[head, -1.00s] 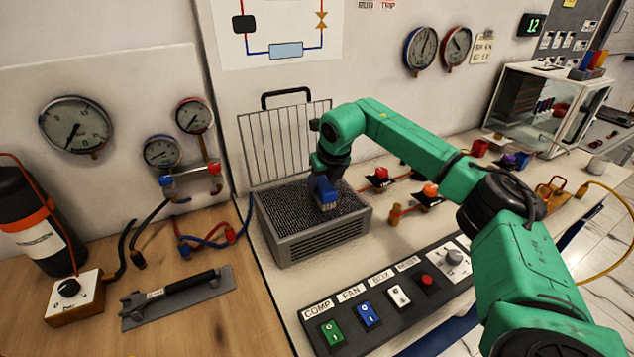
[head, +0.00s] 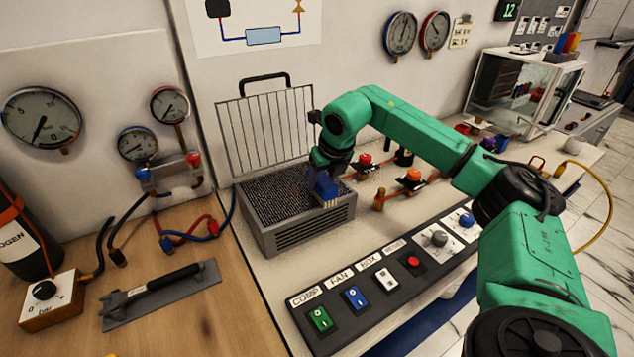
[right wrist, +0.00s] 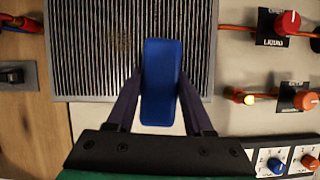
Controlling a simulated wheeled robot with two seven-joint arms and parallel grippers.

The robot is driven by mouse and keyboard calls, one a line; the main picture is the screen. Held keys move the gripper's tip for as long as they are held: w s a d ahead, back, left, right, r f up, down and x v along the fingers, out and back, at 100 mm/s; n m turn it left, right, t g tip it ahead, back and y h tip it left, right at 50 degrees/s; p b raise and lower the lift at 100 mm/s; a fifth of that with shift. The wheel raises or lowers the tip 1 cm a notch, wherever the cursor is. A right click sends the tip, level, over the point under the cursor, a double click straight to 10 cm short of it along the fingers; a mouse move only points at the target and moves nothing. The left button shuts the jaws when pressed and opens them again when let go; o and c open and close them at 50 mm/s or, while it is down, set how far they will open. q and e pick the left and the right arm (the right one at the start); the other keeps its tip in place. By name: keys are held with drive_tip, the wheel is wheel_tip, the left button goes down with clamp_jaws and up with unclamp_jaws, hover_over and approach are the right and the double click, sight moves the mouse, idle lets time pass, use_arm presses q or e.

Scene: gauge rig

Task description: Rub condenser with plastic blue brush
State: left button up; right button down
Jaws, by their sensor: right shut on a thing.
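The condenser (head: 305,232) is a grey box with a dark finned top and a slotted front, standing on the light bench. Its fins (right wrist: 105,62) fill the upper left of the right wrist view. My right gripper (right wrist: 160,95) is shut on the blue plastic brush (right wrist: 161,82), one finger on each side of it. In the head view the brush (head: 325,188) is over the right part of the condenser's top, with pale bristles pointing down. I cannot tell for sure whether the bristles touch the fins. My left gripper is not in view.
A wire grille (head: 268,128) stands upright behind the condenser. A switch panel (head: 385,283) lies in front, and valves with red and orange knobs (head: 413,176) are to the right. A grey tool with a black handle (head: 160,294) lies on the wooden part at left.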

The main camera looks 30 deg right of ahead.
drive_tip(key=shift+w+r+p, duration=0.15)
drive_tip(key=shift+w+p, duration=0.15)
drive_tip(key=shift+w+d+p, duration=0.1)
drive_tip(key=shift+w+p, duration=0.5)
drive_tip(key=shift+w, duration=0.95)
drive_tip(key=shift+w+p, duration=0.55)
drive_tip(key=shift+p, duration=0.05)
drive_tip(key=shift+w+d+p, duration=0.1)
drive_tip(key=shift+w+p, duration=0.4)
drive_tip(key=shift+w, duration=0.8)
drive_tip(key=shift+s, duration=0.1)
wheel_tip(320, 180, up, 6)
drive_tip(key=p, duration=0.5)
